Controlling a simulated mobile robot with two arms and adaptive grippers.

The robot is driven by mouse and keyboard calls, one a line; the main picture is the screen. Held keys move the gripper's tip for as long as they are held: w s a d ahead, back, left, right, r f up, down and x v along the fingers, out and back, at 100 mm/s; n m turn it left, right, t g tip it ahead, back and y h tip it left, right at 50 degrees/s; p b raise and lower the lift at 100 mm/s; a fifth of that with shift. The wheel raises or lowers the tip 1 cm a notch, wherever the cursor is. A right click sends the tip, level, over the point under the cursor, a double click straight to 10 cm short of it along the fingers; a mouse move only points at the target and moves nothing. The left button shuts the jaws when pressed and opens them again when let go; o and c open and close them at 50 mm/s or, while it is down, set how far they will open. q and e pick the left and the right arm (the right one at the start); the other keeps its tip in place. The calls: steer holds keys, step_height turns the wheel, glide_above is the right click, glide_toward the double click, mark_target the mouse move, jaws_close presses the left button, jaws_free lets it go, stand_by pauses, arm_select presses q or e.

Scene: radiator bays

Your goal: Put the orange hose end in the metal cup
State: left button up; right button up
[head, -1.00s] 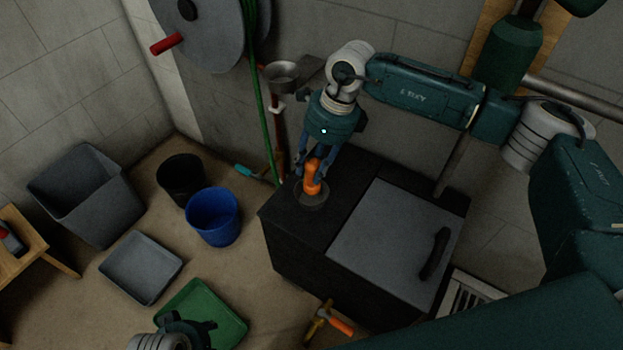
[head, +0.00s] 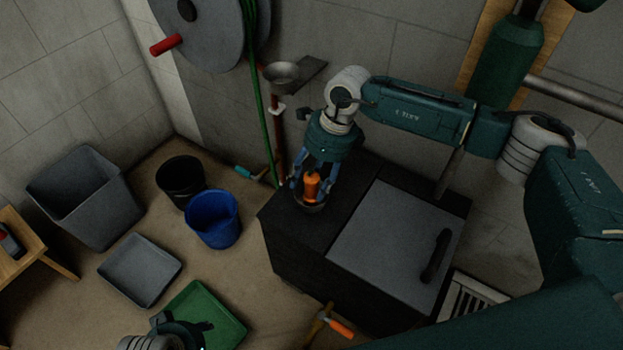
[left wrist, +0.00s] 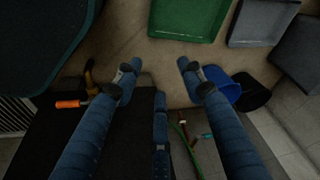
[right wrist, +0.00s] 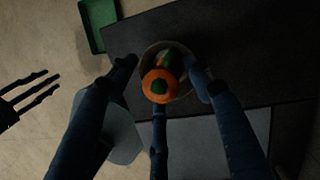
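The orange hose end (head: 311,187) stands in the metal cup (head: 311,207) on the left part of the black cabinet's top. In the right wrist view, the orange hose end (right wrist: 158,88) shows a dark green middle, with the round rim of the cup (right wrist: 181,48) around it. My right gripper (head: 310,185) is open, with its fingers spread on both sides of the hose end. The right wrist view shows gaps between the fingers and the orange part. My left gripper (left wrist: 158,72) is open and empty, low at the bottom left of the head view.
A metal funnel (head: 282,72) and a green hose (head: 258,100) are by the wall. Blue (head: 213,218) and black (head: 181,180) buckets stand left of the black cabinet (head: 300,265). A green tray (head: 205,315) lies near my left gripper. An orange-handled tool (head: 340,328) is at the cabinet's front.

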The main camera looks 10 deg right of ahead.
steer(key=shift+r, duration=0.25)
arm_select(q)
step_height(320, 180, down, 6)
steer(key=shift+r+p, duration=0.2)
steer(key=shift+p, duration=0.55)
arm_select(e)
steer(key=v, duration=1.1)
steer(key=shift+r, duration=0.3)
arm_select(q)
steer(key=shift+d, duration=0.1)
arm_select(e)
steer(key=shift+d, duration=0.1)
